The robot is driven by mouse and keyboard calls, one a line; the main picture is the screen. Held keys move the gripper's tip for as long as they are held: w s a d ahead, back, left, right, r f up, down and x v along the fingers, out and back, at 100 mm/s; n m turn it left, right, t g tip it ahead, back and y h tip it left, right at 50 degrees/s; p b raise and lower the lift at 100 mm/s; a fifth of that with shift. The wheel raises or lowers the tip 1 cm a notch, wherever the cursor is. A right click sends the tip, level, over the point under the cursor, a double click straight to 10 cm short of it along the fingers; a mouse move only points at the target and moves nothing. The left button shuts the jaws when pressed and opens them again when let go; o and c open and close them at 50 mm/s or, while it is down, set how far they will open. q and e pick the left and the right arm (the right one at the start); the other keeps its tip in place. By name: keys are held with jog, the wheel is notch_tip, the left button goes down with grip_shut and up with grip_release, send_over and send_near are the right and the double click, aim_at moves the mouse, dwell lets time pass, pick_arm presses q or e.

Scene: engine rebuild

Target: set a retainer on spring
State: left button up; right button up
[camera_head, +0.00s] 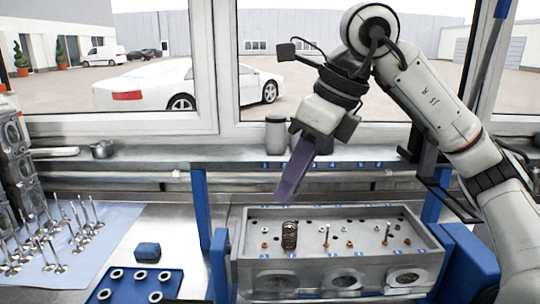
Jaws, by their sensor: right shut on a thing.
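My right gripper (283,193), with its long purple fingers, points down and left in the air above the cylinder head (330,259). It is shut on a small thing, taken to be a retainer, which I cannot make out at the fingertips. A dark coil spring (289,236) stands upright on the left part of the cylinder head's top, below the fingertips and apart from them. Several ring-shaped retainers (140,275) lie in the blue tray (178,283) at the lower left. My left gripper is not in view.
Valves (66,238) stand on a pale mat at the left, beside grey engine parts (20,160). A small blue block (147,251) lies behind the tray. Blue posts (201,208) flank the cylinder head. A shelf with a grey canister (276,134) runs behind.

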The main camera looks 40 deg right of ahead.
aim_at(296, 192)
jog(key=shift+w+d+r+m+h, duration=0.2)
jog(key=shift+d+r+m+h, duration=0.15)
jog(key=shift+d+m, duration=0.2)
jog(key=shift+s+f+b, duration=0.2)
jog(key=shift+f+b, duration=0.1)
jog(key=shift+f, duration=0.35)
notch_tip(296, 192, down, 3)
jog(key=shift+b, duration=0.9)
jog(key=shift+w+f+b, duration=0.1)
jog(key=shift+f+b, duration=0.55)
jog(key=shift+f, duration=0.05)
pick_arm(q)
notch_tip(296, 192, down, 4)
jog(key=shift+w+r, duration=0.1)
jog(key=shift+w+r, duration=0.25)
pick_arm(e)
jog(key=shift+w+a, duration=0.1)
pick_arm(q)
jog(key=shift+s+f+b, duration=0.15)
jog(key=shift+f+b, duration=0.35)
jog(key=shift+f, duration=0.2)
pick_arm(e)
jog(key=shift+f, duration=0.7)
jog(key=o, duration=1.1)
